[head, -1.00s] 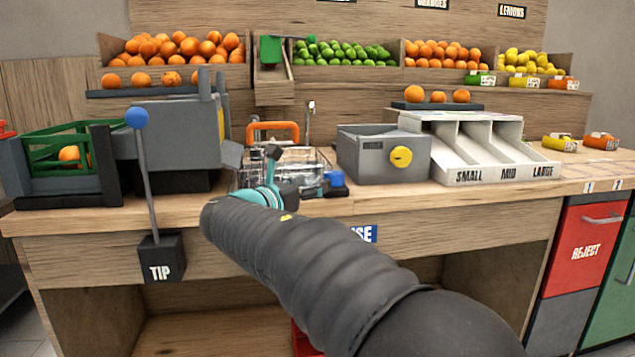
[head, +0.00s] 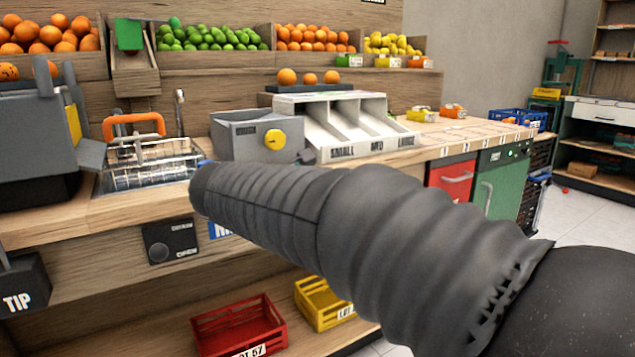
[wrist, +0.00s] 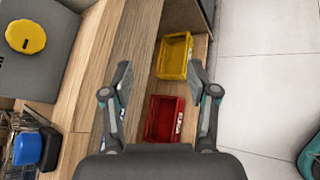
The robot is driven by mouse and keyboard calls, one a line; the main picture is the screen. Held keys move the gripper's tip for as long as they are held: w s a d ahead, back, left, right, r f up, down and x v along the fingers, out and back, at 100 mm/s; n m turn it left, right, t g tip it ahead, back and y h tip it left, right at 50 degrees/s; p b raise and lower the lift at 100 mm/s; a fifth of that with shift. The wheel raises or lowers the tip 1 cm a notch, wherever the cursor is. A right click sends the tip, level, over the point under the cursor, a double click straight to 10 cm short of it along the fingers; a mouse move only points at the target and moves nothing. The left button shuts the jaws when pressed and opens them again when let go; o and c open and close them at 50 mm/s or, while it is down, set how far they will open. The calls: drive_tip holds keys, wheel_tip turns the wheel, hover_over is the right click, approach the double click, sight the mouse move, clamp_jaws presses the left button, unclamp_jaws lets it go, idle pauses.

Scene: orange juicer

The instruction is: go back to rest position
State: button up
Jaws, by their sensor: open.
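My gripper (wrist: 161,92) is open and empty in the wrist view, its two fingers spread wide. It hangs over the front edge of the wooden counter (wrist: 92,65), above the lower shelf. A red crate (wrist: 163,119) and a yellow crate (wrist: 174,56) show between and beyond the fingers, farther below. In the head view my sleeved arm reaches across the counter front and hides my gripper.
A grey box with a yellow knob (head: 274,140) and a white sorting tray (head: 345,128) stand on the counter. A wire basket with an orange handle (head: 134,126) sits left. The red crate (head: 238,328) and yellow crate (head: 322,304) are on the lower shelf. Open floor lies right.

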drive_tip(key=s+d+f+m+g+y, duration=0.1)
drive_tip(key=s+d+f+m+g, duration=0.1)
drive_tip(key=s+d+f+m, duration=0.25)
drive_tip(key=s+d+f+m+g, duration=0.1)
drive_tip(key=s+d+m, duration=0.2)
drive_tip(key=s+d, duration=0.3)
drive_tip(key=s+d+f+m+g+y, duration=0.1)
drive_tip(key=s+d+f+m+g, duration=0.1)
drive_tip(key=s+d+m, duration=0.35)
drive_tip(key=s+d+f+m+y, duration=0.3)
drive_tip(key=s+f+m, duration=0.6)
drive_tip(key=s, duration=0.4)
drive_tip(key=shift+d+f+m+g+y, duration=0.15)
drive_tip(key=shift+d+m+g+y, duration=0.25)
drive_tip(key=shift+m, duration=0.3)
drive_tip(key=shift+a, duration=0.1)
